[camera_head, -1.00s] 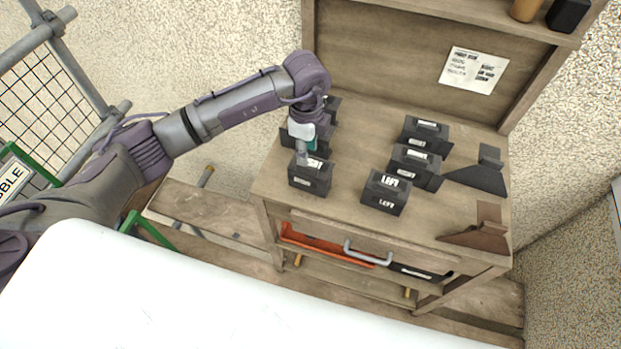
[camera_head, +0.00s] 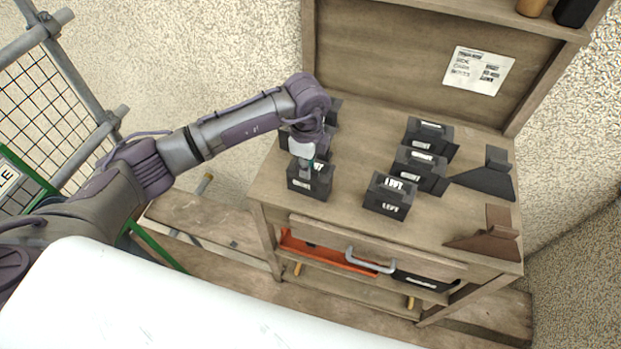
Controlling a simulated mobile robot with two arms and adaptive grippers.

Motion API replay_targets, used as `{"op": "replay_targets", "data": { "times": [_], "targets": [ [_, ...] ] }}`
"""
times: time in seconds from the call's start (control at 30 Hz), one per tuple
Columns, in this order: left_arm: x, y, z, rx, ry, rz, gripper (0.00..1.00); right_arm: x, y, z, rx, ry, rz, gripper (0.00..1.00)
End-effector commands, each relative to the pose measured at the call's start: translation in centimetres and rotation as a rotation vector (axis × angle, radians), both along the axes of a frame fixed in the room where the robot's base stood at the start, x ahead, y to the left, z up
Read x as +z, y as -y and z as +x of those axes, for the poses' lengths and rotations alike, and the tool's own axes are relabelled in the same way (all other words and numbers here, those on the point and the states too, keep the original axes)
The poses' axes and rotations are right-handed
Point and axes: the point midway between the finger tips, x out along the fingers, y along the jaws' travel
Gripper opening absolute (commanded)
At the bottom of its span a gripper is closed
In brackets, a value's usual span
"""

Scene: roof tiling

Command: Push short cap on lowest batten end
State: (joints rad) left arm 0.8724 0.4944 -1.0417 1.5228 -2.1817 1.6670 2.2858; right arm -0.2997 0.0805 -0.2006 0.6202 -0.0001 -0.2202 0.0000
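A black box-shaped cap (camera_head: 310,186) with a white label stands at the front left of the wooden bench. Its upper label is partly covered by my gripper and too small to read surely. My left gripper (camera_head: 305,173) points down at the top of this cap, over or at its upper edge. Its fingers are small and overlap the cap, so I cannot tell whether they are open or touching it. Another black cap (camera_head: 387,195) marked LEFT stands to the right. My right gripper and any batten end are out of view.
More black caps (camera_head: 420,171) stand behind, some hidden by my arm. A dark piece (camera_head: 484,180) and a brown piece (camera_head: 485,235) lie at the bench's right. A paper sheet (camera_head: 478,71) hangs on the back panel. A drawer handle (camera_head: 369,262) sticks out in front.

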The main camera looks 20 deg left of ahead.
Motion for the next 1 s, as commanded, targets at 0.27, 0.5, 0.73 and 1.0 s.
{"op": "replay_targets", "data": {
  "times": [0.27, 0.5, 0.73, 1.0],
  "targets": [
    [0.0, 0.0, 0.0, 0.0, 0.0, 0.0, 0.0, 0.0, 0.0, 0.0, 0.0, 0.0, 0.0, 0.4],
    [0.1, 0.0, 0.0, 0.0, 0.001, 0.0, 0.0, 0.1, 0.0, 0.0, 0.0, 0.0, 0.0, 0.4],
    [1.2, 0.0, 0.0, 0.0, 0.001, 0.0, 0.0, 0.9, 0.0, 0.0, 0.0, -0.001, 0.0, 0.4],
    [2.9, 0.0, 0.0, 0.0, 0.001, 0.0, 0.0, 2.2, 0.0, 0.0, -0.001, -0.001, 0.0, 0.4]
  ]
}}
